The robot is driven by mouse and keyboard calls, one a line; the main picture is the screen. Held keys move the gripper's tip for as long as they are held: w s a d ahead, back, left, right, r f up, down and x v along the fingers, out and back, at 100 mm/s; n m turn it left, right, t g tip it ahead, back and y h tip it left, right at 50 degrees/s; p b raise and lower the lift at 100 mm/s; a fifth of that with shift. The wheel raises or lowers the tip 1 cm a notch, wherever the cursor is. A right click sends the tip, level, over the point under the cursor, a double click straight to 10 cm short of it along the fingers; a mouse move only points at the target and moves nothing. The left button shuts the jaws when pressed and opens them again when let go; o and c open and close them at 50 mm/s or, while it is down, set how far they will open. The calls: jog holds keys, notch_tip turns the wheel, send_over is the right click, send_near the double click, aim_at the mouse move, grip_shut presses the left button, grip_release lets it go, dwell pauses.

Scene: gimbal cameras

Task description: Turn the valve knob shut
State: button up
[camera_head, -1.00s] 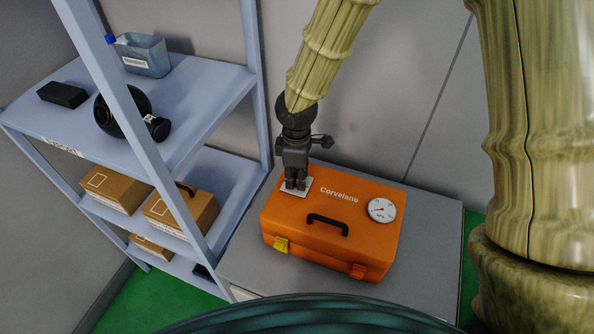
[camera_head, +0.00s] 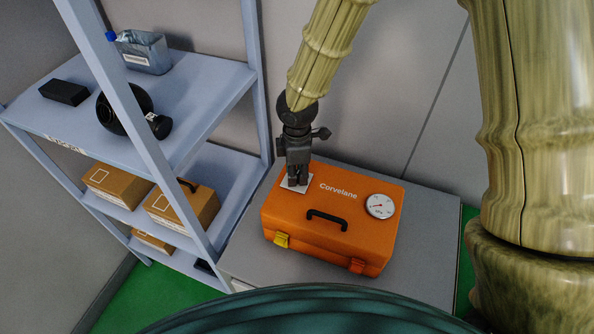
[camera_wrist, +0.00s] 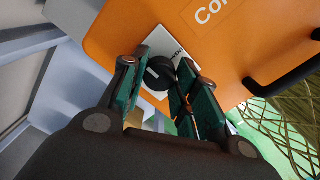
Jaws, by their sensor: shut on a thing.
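The orange case (camera_head: 335,233) marked "Corvelane" sits on a grey cabinet, with a black handle and a round white gauge (camera_head: 380,206) on its top. The black valve knob (camera_wrist: 159,74) shows in the wrist view on a white plate (camera_wrist: 168,42) near the case's corner. A light mark runs across the knob. My gripper (camera_wrist: 160,84) points down over the plate and is shut on the knob, one green-padded finger on each side. In the head view my gripper (camera_head: 297,180) hides the knob, and part of the white plate (camera_head: 290,187) shows beside it.
A metal shelf rack (camera_head: 200,115) stands close on the left, holding a clear bin (camera_head: 143,52), a black box (camera_head: 65,92) and cardboard boxes (camera_head: 118,185). A wall is behind. Bare grey cabinet top (camera_head: 432,215) lies right of the case.

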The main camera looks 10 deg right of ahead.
jog(key=o, duration=1)
jog(key=shift+f, duration=0.1)
jog(key=shift+o, duration=0.2)
notch_tip(320, 180, up, 12)
jog(key=shift+s, duration=0.15)
